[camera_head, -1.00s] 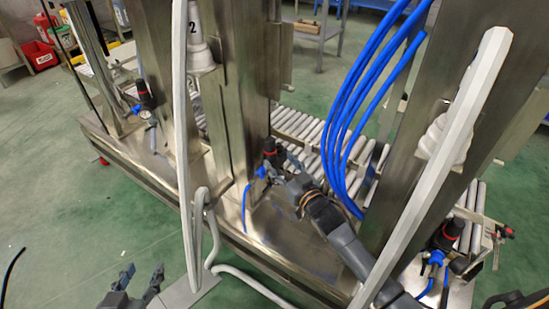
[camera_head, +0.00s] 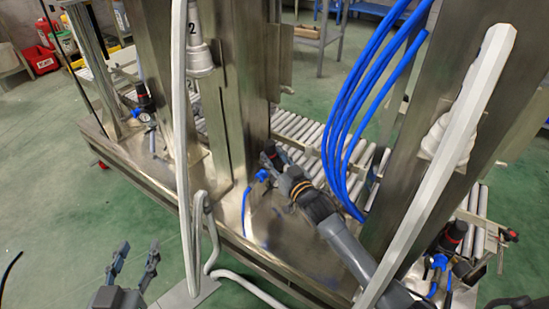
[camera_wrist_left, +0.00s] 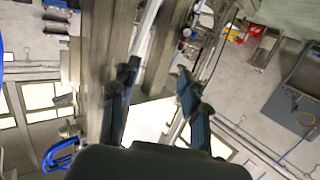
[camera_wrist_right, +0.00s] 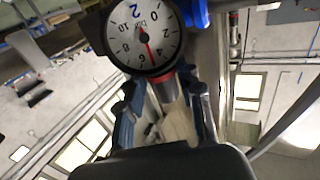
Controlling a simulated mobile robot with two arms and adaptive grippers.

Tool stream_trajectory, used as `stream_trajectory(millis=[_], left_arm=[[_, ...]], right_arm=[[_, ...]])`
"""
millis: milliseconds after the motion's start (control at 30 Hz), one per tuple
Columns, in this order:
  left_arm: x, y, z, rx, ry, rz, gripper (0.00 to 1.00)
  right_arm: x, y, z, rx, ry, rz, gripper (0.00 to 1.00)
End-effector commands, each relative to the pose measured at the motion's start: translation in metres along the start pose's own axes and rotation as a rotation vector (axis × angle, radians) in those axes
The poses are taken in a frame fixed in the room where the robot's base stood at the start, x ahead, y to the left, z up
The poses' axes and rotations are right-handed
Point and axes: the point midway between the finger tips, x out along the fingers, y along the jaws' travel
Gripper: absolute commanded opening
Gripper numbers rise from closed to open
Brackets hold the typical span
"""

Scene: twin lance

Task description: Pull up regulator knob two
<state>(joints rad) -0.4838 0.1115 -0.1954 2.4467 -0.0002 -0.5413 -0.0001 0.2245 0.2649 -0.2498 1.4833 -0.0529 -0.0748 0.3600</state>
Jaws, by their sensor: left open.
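Regulator two is the middle one, with a blue fitting (camera_head: 262,175). Its knob is hidden behind my right gripper (camera_head: 272,154) in the head view. In the right wrist view its round white gauge (camera_wrist_right: 144,36) carries a blue 2, and a red ring (camera_wrist_right: 160,76) shows just below it. My right gripper's fingers (camera_wrist_right: 162,100) reach up on either side of this red part. Whether they press on it cannot be told. My left gripper (camera_head: 137,262) is open and empty, low at the front left, away from the regulators; it also shows in the left wrist view (camera_wrist_left: 156,75).
Another regulator (camera_head: 146,105) stands at the left and one more (camera_head: 452,238) at the right. Blue hoses (camera_head: 350,130) hang beside my right arm. A pale hose (camera_head: 182,150) and a slanted white bar (camera_head: 450,150) cross the foreground. Rollers (camera_head: 300,127) lie behind.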

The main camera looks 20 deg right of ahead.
Motion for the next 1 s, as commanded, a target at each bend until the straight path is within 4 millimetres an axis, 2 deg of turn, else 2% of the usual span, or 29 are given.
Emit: stream_trajectory(millis=[267,433,700,833,1000], left_arm=[[-0.001,0.000,0.001,0.000,-0.013,-0.001,0.46],[-0.009,-0.005,0.031,0.001,-0.183,-0.011,0.46],[-0.034,-0.011,0.077,0.000,-0.447,-0.027,0.46],[-0.040,-0.013,0.086,-0.001,-0.499,-0.030,0.46],[-0.041,-0.013,0.088,-0.001,-0.506,-0.030,0.46]], right_arm=[[0.000,0.000,-0.001,0.000,0.000,0.000,0.00],[0.000,0.000,-0.007,0.001,0.000,0.000,0.00],[0.000,0.000,-0.013,-0.001,0.002,0.000,0.00],[0.000,0.000,-0.014,-0.001,0.003,0.000,0.00],[0.000,0.000,-0.015,-0.001,0.005,0.000,0.00]])
